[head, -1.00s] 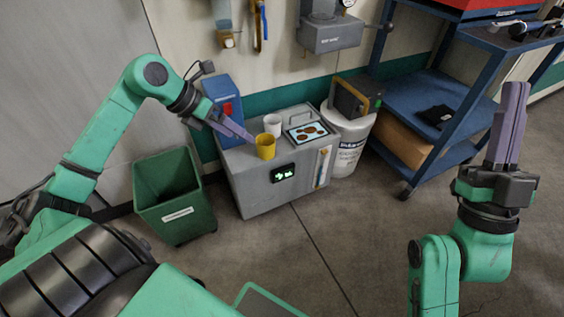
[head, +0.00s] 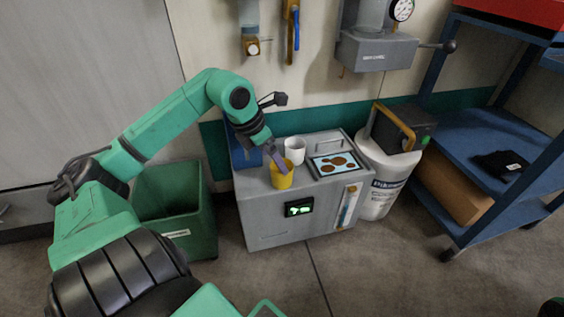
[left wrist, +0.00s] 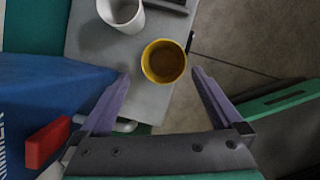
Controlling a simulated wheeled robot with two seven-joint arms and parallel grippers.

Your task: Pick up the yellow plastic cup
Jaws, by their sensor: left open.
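The yellow plastic cup (head: 283,178) stands upright on top of the grey cabinet (head: 253,188). In the left wrist view the yellow cup (left wrist: 164,62) shows its round open mouth, just ahead of my fingertips and roughly centred between them. My left gripper (head: 279,165) is above the cup in the head view, pointing down at it and overlapping its rim. In the left wrist view my left gripper (left wrist: 160,76) is open, its purple fingers spread wider than the cup. I cannot tell whether a finger touches the rim. My right gripper is out of view.
A white cup (head: 295,150) stands close behind the yellow one. A tablet-like panel (head: 335,165) lies to the right on the cabinet. A blue box (head: 246,152) is on the left, partly hidden by my arm. A green bin (head: 180,205) stands left of the cabinet.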

